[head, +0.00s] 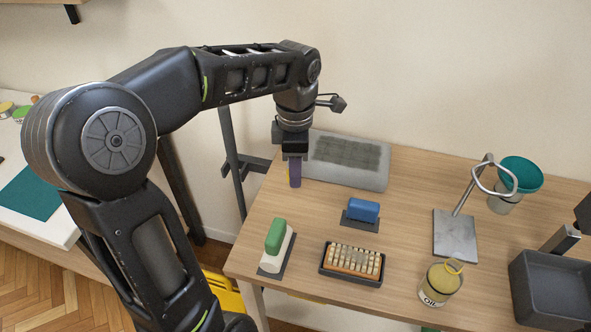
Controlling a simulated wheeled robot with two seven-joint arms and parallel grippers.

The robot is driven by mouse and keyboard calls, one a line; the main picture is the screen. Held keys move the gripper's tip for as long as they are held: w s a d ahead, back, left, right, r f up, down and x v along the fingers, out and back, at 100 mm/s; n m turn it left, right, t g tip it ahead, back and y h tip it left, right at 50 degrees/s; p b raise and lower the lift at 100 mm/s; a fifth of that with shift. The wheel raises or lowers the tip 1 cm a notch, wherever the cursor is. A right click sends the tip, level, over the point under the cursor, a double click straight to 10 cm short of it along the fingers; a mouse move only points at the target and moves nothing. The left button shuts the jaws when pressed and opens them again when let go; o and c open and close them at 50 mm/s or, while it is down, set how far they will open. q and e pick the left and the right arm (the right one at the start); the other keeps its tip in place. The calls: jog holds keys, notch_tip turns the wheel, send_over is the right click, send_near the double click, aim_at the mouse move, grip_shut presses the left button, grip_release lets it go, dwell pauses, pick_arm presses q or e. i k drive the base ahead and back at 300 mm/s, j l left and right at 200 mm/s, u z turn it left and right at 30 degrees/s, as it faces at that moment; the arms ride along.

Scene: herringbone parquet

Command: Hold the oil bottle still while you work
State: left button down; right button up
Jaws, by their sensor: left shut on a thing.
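The oil bottle (440,284) stands upright near the front right of the wooden table. It is a clear, squat container with yellowish contents, an "OIL" label and a yellow ring-like top. No gripper touches it. My left gripper (295,157) is far from it, at the back left of the table in front of the grey mat. It points down and is shut on a narrow purple thing (295,173), which hangs upright below it. I cannot tell whether its lower end touches the table.
Some bare wood lies mid-table.

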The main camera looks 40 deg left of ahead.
aim_at(444, 278)
jog(key=k, duration=1)
